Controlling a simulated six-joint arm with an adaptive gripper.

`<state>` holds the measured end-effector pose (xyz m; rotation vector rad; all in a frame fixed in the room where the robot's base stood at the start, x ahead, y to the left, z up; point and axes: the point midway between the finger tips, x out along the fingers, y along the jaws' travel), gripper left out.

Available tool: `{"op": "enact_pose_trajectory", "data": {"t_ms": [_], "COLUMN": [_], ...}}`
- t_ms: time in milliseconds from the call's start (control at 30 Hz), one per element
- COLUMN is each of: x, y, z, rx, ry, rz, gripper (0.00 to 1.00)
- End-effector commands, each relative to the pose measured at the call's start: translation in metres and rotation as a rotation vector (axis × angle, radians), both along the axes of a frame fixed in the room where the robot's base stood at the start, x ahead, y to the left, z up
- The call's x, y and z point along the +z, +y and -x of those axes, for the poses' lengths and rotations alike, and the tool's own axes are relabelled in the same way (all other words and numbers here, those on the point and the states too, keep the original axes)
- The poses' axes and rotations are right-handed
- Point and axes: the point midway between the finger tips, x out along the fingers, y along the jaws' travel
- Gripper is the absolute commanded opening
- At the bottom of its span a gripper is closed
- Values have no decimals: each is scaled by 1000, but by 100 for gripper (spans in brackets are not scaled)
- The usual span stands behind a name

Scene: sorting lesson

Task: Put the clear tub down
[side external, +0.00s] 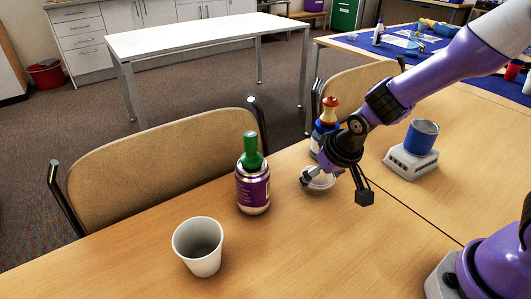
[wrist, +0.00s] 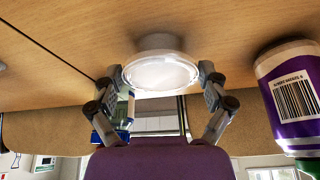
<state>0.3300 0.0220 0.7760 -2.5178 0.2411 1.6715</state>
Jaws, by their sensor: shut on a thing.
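The clear tub (side external: 321,181) is low over the wooden table, between the fingers of my gripper (side external: 335,186). In the wrist view the tub (wrist: 161,72) shows its round, pale, shiny face, with a fingertip of my gripper (wrist: 160,76) against each side. My gripper is shut on the tub. The tub looks close to the tabletop, but I cannot tell whether it touches. Part of the tub is hidden by my gripper in the side view.
A purple jar with a green top (side external: 252,185) and a white cup (side external: 199,246) stand to the left. A blue bottle with a red top (side external: 325,128) stands just behind my gripper. A blue can (side external: 422,137) sits on a grey scale (side external: 410,162) at right.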

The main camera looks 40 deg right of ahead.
Motion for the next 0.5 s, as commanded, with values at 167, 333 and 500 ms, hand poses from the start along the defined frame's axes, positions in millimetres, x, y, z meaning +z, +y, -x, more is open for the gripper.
{"op": "enact_pose_trajectory", "data": {"t_ms": [167, 333, 500], "x": [0, -2, -2], "y": [0, 0, 0], "z": [0, 0, 0], "rx": [0, 0, 0], "ry": [0, 1, 1], "rz": [0, 1, 0], "gripper": [74, 100, 100]}}
